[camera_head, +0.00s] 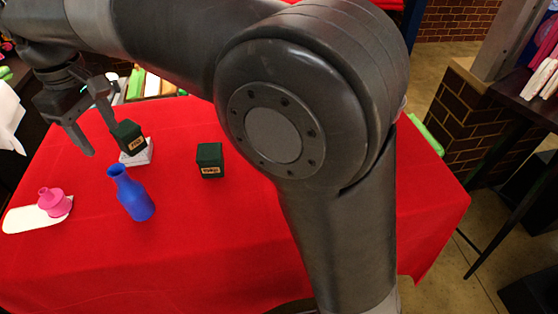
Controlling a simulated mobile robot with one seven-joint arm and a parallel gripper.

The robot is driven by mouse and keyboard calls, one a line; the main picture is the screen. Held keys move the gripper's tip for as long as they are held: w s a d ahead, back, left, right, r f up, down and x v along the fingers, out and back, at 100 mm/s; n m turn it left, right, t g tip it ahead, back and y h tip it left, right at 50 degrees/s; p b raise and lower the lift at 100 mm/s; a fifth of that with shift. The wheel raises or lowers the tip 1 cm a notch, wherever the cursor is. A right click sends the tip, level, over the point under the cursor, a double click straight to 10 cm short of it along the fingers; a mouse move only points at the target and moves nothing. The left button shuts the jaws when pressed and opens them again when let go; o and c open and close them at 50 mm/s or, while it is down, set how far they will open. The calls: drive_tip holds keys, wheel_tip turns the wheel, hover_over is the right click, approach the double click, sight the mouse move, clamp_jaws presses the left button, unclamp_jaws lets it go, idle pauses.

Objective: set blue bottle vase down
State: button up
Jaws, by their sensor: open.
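The blue bottle vase (134,196) stands on the red tablecloth (190,265) at the left of the table. Its narrow neck points up and slightly left in the picture, and nothing holds it. My gripper (100,141) is at the upper left, above and behind the vase in the picture. Its two fingers are spread apart, with nothing seen between them. The vase is apart from the fingers.
A pink vase (54,203) stands on a white oval mat (22,219) left of the blue vase. A dark green box (127,137) is on a white block (138,154); another green box (210,161) stands to the right. Red cloth in front is clear. My arm hides the right middle.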

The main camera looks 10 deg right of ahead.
drive_tip(key=s+d+m+t, duration=0.25)
drive_tip(key=d+m, duration=0.35)
drive_tip(key=d, duration=1.7)
drive_tip(key=s+d+f+m+t, duration=0.1)
drive_tip(key=s+d+f+m, duration=0.2)
drive_tip(key=s+d, duration=0.2)
drive_tip(key=s+d+f+m+t, duration=0.2)
drive_tip(key=s+d+f+m, duration=0.2)
drive_tip(key=d, duration=0.6)
drive_tip(key=shift+s+d+f, duration=0.25)
drive_tip(key=shift+s+d, duration=0.05)
drive_tip(key=shift+s, duration=0.05)
